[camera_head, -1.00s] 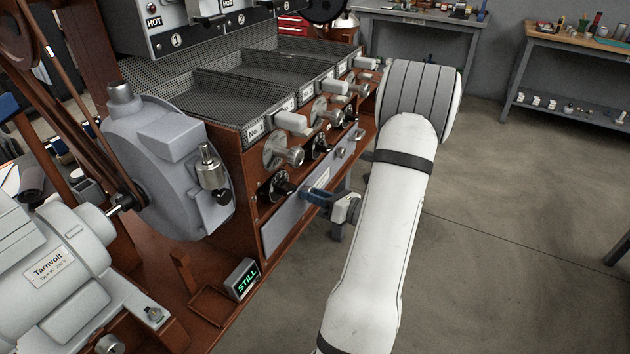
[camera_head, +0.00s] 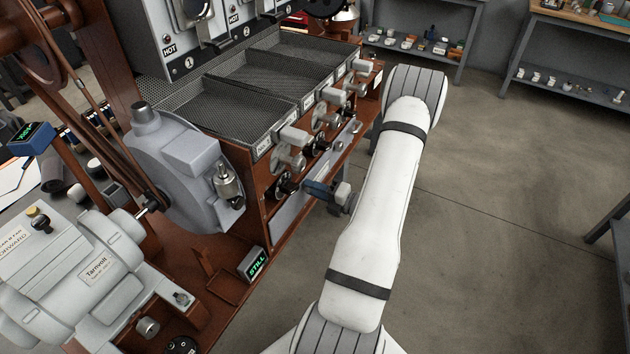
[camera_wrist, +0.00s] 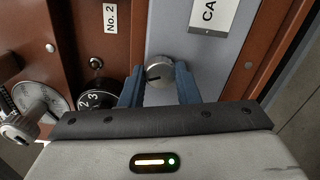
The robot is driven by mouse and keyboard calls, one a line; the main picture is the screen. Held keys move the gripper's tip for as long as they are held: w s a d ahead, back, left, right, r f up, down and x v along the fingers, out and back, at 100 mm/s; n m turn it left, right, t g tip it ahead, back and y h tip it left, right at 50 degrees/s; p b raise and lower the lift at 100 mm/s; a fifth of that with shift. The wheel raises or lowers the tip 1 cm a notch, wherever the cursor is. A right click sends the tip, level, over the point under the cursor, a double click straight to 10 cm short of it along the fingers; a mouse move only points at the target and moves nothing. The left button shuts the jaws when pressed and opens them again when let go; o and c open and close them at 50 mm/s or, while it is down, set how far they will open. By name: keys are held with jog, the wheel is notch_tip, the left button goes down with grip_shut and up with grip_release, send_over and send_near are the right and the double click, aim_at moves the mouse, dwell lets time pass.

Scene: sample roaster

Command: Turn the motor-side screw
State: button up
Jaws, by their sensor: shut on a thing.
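My gripper (camera_wrist: 159,88) is shut on a round, slotted metal screw head (camera_wrist: 158,72), with one blue finger on each side of it. The screw sits on a grey panel (camera_wrist: 177,28) that bears a partly cut-off label starting "CA". In the head view my gripper (camera_head: 318,188) is at the lower front of the roaster, at the grey panel (camera_head: 290,215); the screw is hidden there. The grey motor (camera_head: 85,275) marked "Tarnvolt" stands at the lower left. I cannot tell from the label which side's screw this is.
A numbered black dial (camera_wrist: 98,98) and a metal knob (camera_wrist: 35,105) are left of my gripper in the wrist view. A small display (camera_head: 253,263) reads "STILL". Mesh trays (camera_head: 235,110) lie above the front knobs. Open floor (camera_head: 490,190) lies right of my arm.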

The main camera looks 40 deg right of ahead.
jog(key=shift+m+p, duration=1.4)
jog(key=shift+m, duration=0.7)
jog(key=o, duration=1)
jog(key=b+v, duration=0.1)
jog(key=v, duration=0.6)
jog(key=shift+s+d, duration=0.25)
jog(key=shift+s, duration=0.1)
jog(key=shift+s, duration=0.1)
